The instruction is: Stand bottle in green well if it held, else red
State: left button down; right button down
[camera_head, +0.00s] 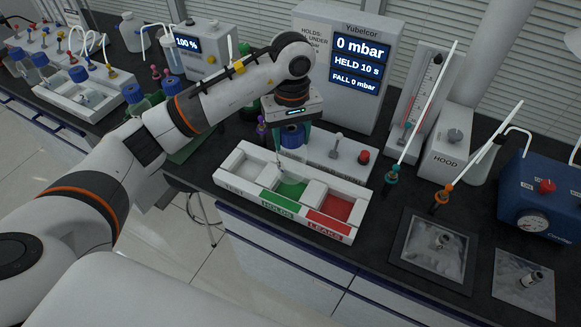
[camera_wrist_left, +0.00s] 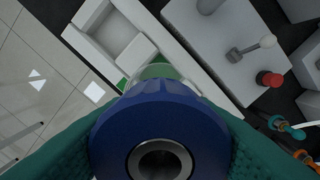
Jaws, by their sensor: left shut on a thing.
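My left gripper (camera_head: 292,128) is shut on a blue-capped bottle (camera_head: 291,138), held upright over the white three-well tray (camera_head: 228,188). In the left wrist view the blue cap (camera_wrist_left: 160,112) fills the lower middle between teal finger pads, with clear glass beyond it. The bottle's lower part appears near the back of the green well (camera_head: 292,188), labelled HOLDS; I cannot tell whether it touches the tray. The red well (camera_head: 338,208), labelled LEAKS, is empty. The meter display (camera_head: 358,65) reads 0 mbar, HELD 10 s, FALL 0 mbar. My right gripper is out of view.
A white block (camera_head: 330,160) with a lever and red knob (camera_head: 363,157) stands just behind the tray. A gauge stand, hood box (camera_head: 449,150) and blue pump (camera_head: 545,195) are to the right. More bottles and a rack (camera_head: 85,95) are left.

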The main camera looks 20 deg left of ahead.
pick_arm(q)
notch_tip(320, 180, down, 3)
jog(key=shift+a+f+p, duration=0.1)
jog(key=shift+f+p, duration=0.05)
jog(key=shift+p, duration=0.2)
notch_tip(320, 180, down, 3)
jog(key=shift+p, duration=0.6)
jog(key=shift+f, duration=0.45)
jog(key=shift+f+b, duration=0.1)
jog(key=shift+b, duration=0.2)
jog(key=c, duration=0.6)
grip_release()
jog(key=shift+c, duration=0.2)
